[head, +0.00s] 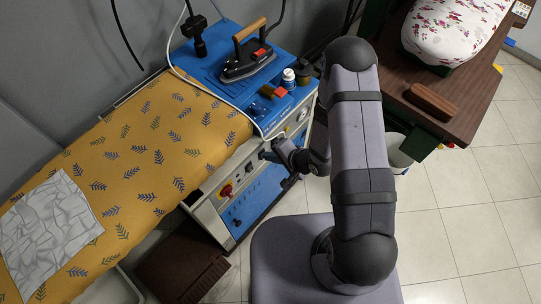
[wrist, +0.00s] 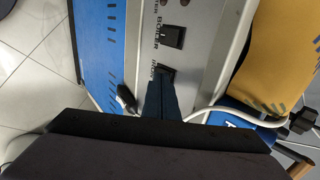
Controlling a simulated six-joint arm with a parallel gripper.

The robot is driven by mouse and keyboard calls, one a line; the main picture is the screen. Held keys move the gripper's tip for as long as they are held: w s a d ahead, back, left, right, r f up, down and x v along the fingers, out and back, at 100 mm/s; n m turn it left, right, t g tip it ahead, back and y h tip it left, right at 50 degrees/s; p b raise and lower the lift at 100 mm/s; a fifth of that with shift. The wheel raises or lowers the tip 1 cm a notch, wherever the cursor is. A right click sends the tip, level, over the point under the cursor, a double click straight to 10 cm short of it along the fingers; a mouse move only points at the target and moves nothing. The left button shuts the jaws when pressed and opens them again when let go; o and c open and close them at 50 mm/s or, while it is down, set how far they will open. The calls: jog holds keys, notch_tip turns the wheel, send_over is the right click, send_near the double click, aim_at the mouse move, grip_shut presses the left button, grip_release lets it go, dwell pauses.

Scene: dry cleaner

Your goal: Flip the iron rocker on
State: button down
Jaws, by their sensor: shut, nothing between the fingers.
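The iron rocker (wrist: 169,70) is a small black switch on the light grey control panel (wrist: 195,50) of the blue and white ironing station. It shows in the wrist view beside a partly covered label that seems to read IRON. My gripper (wrist: 163,84) is shut and empty, its tip at the rocker's near edge and covering part of it. I cannot tell whether the tip touches the rocker or which way the rocker is tilted. In the head view my gripper (head: 269,152) is at the station's front panel, and the rocker is hidden behind my arm.
A second black rocker, labelled BOILER (wrist: 172,37), sits close by on the same panel. A white cable (wrist: 225,109) runs near my gripper. The yellow patterned ironing board (head: 150,150) lies to the left in the head view. An iron (head: 248,58) rests on the station's blue top.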

jog(key=shift+d, duration=0.1)
jog(key=s+d+f+p+v, duration=0.1)
jog(key=p+v, duration=0.2)
jog(key=v, duration=1)
jog(key=shift+s+f, duration=0.2)
jog(key=shift+f, duration=0.15)
jog(key=shift+d, duration=0.15)
jog(key=shift+f, duration=0.1)
jog(key=shift+s+d+f+b, duration=0.1)
jog(key=shift+f+b, duration=0.4)
jog(key=shift+f, duration=0.25)
